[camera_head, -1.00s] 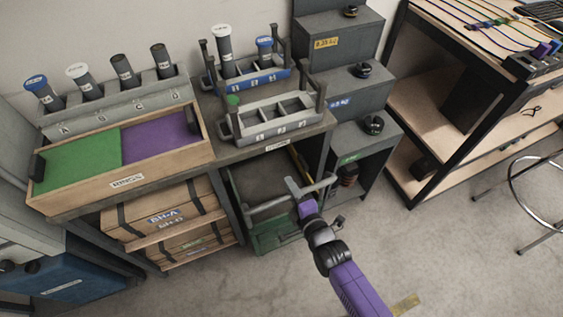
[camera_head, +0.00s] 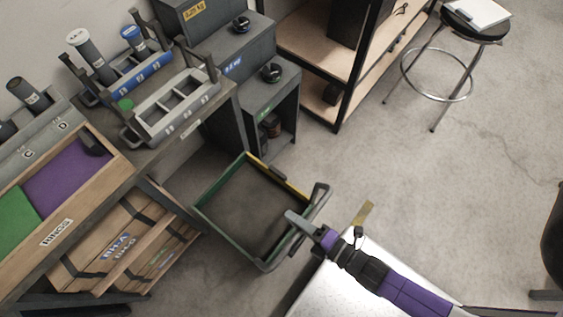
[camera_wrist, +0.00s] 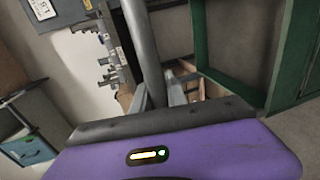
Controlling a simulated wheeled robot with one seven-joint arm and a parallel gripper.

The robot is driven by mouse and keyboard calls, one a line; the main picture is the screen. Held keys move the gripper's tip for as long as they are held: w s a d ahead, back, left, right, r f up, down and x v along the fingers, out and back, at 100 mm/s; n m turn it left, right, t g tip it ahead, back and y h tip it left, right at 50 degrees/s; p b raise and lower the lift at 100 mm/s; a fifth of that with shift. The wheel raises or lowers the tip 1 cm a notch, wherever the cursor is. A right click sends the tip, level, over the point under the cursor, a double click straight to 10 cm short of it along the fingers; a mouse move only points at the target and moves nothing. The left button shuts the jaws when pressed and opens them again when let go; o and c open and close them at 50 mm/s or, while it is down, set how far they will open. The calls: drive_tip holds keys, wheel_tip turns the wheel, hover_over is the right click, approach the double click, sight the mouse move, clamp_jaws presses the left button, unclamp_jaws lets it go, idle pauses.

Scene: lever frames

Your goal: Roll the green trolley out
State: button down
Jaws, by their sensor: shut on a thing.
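The green trolley (camera_head: 203,217) is an open box with a green rim, a dark flat bed and a grey push handle (camera_head: 318,205) on its right side. It stands on the floor in front of the workbench, clear of the space under it. My gripper (camera_head: 305,222) is shut on the handle, near the trolley's right edge. In the wrist view the grey handle bar (camera_wrist: 142,45) runs up from between the jaws, and the trolley's green frame (camera_wrist: 200,35) shows to the right. The fingertips are partly hidden there, and the wheels are hidden.
The workbench (camera_head: 150,165) with a grey rack (camera_head: 180,128) and a rings tray (camera_head: 118,168) stands left. Wooden crates (camera_head: 100,265) sit beneath. Dark cabinets (camera_head: 285,90) and a shelf stand behind. A stool (camera_head: 475,30) is at upper right. The floor (camera_head: 440,170) to the right is open.

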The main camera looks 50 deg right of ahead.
drive_tip(key=shift+s, duration=0.55)
drive_tip(key=c, duration=1.3)
unclamp_jaws()
drive_tip(key=shift+s+r+b, duration=0.15)
drive_tip(key=shift+s+r, duration=0.1)
drive_tip(key=shift+s, duration=1)
drive_tip(key=shift+s+r+b, duration=0.2)
drive_tip(key=shift+s+r, duration=0.05)
drive_tip(key=shift+s, duration=1.05)
drive_tip(key=shift+s+r+b, duration=0.15)
drive_tip(key=shift+s+r, duration=0.1)
drive_tip(key=shift+s, duration=1)
drive_tip(key=r+m, duration=0.6)
drive_tip(key=r, duration=0.2)
drive_tip(key=w+r+m, duration=0.1)
drive_tip(key=r+m, duration=0.5)
drive_tip(key=r, duration=0.2)
drive_tip(key=r+m+g, duration=0.1)
drive_tip(key=r+m, duration=0.5)
drive_tip(key=r, duration=0.1)
drive_tip(key=shift+w+r, duration=0.2)
drive_tip(key=shift+r, duration=0.2)
